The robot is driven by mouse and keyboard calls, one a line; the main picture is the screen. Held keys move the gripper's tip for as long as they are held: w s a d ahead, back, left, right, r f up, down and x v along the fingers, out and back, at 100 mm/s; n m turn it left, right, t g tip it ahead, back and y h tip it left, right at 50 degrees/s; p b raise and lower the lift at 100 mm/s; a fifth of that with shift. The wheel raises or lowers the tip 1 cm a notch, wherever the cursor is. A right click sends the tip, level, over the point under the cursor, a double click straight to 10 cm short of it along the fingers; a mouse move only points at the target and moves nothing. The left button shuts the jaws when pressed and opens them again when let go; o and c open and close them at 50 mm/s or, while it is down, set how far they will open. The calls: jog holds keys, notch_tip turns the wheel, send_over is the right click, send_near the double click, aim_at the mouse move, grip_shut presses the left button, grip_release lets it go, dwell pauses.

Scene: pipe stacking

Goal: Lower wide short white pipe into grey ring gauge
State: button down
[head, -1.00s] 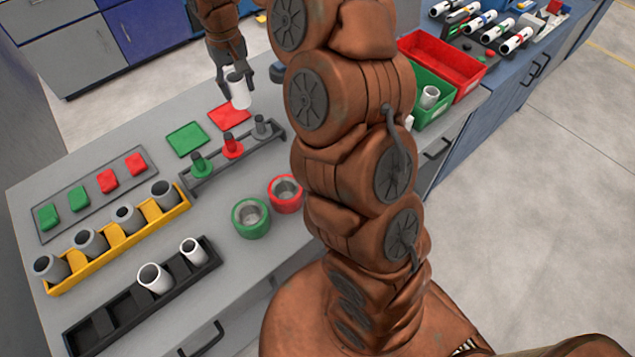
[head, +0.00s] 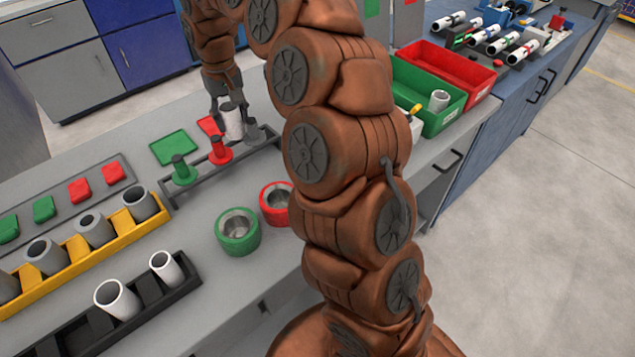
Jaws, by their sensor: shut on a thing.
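My gripper (head: 229,101) is shut on a short, wide white pipe (head: 233,124). It holds the pipe roughly upright at the far side of the bench, by the red and grey plug posts. I cannot tell how high the pipe is above the bench. A green ring gauge (head: 238,232) and a red ring gauge (head: 276,204) stand on the bench nearer to me, apart from the pipe. I cannot make out a grey ring gauge; my arm covers the bench to the right of the red ring.
A rack holds a green post (head: 182,171), a red post (head: 220,150) and a grey post (head: 251,130). A yellow tray (head: 70,263) holds grey pipes. A black tray (head: 140,315) holds two white pipes. Green (head: 455,113) and red bins (head: 470,75) stand right.

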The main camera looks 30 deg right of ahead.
jog(key=shift+s+f, duration=0.1)
jog(key=shift+f, duration=0.2)
jog(key=shift+r, duration=0.1)
notch_tip(320, 180, up, 2)
jog(key=shift+r+p, duration=0.1)
jog(key=shift+p, duration=1)
jog(key=shift+r+p, duration=0.4)
jog(key=shift+r, duration=3.1)
